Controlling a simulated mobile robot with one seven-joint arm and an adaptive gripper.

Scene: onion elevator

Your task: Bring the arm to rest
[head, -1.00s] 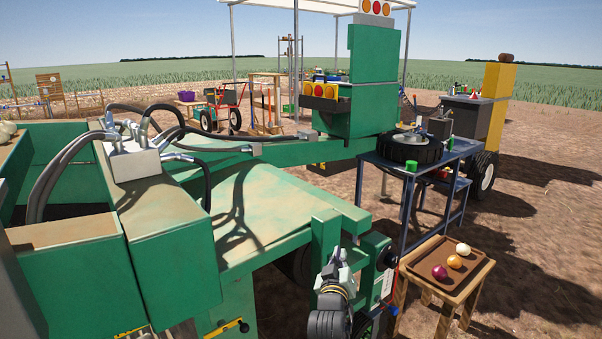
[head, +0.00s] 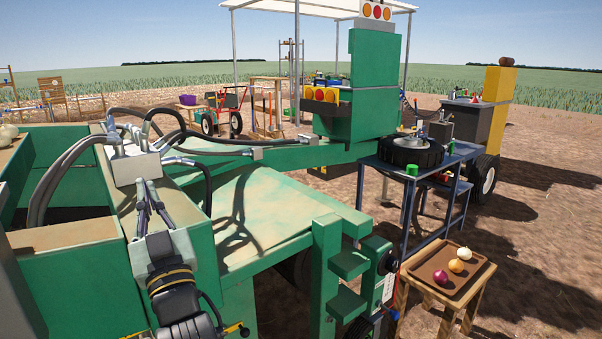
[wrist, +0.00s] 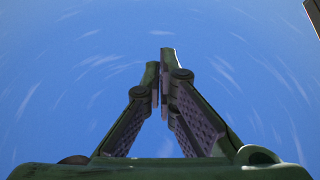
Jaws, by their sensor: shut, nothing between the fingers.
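My gripper (head: 147,187) is in the lower left of the head view, with its fingers pointing up. It appears in front of the green machine (head: 265,205), and its tips overlap the grey hose block in the picture. I cannot tell the distance between them. In the wrist view the two fingers (wrist: 161,58) meet at their tips, and nothing is between them. My black wrist shows below the gripper in the head view.
Black hoses run from the grey hose block (head: 133,163) on the machine. To the right, a wooden stool carries a brown tray (head: 462,283) with several onions. A blue table (head: 440,170) holding a black wheel (head: 416,150) stands behind. Open soil lies at the far right.

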